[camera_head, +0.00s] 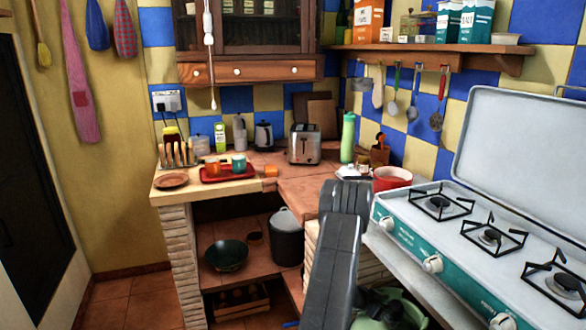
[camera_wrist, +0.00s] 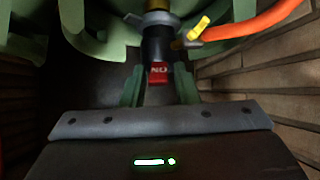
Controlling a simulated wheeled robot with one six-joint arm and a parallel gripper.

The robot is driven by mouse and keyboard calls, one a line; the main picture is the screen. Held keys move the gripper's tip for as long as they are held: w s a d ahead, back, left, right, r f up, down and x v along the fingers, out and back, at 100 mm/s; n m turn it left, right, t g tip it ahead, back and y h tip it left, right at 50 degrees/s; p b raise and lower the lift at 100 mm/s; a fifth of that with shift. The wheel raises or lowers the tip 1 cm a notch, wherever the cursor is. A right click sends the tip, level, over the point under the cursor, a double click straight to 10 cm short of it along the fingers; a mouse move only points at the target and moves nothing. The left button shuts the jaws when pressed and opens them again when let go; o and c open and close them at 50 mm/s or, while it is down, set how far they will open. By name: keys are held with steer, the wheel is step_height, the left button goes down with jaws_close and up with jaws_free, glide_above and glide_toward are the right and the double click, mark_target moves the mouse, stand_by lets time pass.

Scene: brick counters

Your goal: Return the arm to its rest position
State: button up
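My arm (camera_head: 337,260) rises from the bottom of the head view and bends at its top, in front of the counter and the stove. My gripper is hidden in the head view. In the wrist view my gripper (camera_wrist: 160,84) shows two greenish fingers standing apart. A black gas regulator (camera_wrist: 158,47) with a red marked tab (camera_wrist: 159,74) is seen between and beyond them, with dark gaps on both sides of the tab. Whether a finger touches it is unclear. The green gas bottle (camera_head: 405,303) shows low behind my arm in the head view.
An orange hose (camera_wrist: 255,22) and yellow lever (camera_wrist: 199,28) lie close to the gripper, with brick walls (camera_wrist: 250,75) at the sides. The stove (camera_head: 440,255) stands right of my arm. A dark bin (camera_head: 287,238) stands left under the counter. Floor at left is clear.

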steer(key=shift+s+a+f+t+h+b, duration=0.1)
steer(key=shift+a+f+t+h+b, duration=0.35)
steer(key=shift+b, duration=2.35)
steer(key=shift+s+d+f+t+h+b, duration=0.15)
steer(key=shift+f+h+b, duration=0.55)
steer(key=shift+b, duration=2.05)
steer(key=t+h+b, duration=0.1)
steer(key=h+b, duration=0.1)
steer(key=b, duration=0.4)
steer(key=shift+a+f, duration=0.1)
steer(key=h+b, duration=0.1)
steer(key=b, duration=0.1)
steer(key=t+h+b, duration=0.1)
steer(key=b, duration=0.2)
steer(key=shift+f, duration=0.35)
steer(key=shift+b, duration=0.3)
steer(key=shift+p+v, duration=0.55)
steer(key=shift+v, duration=0.7)
steer(key=shift+r, duration=0.15)
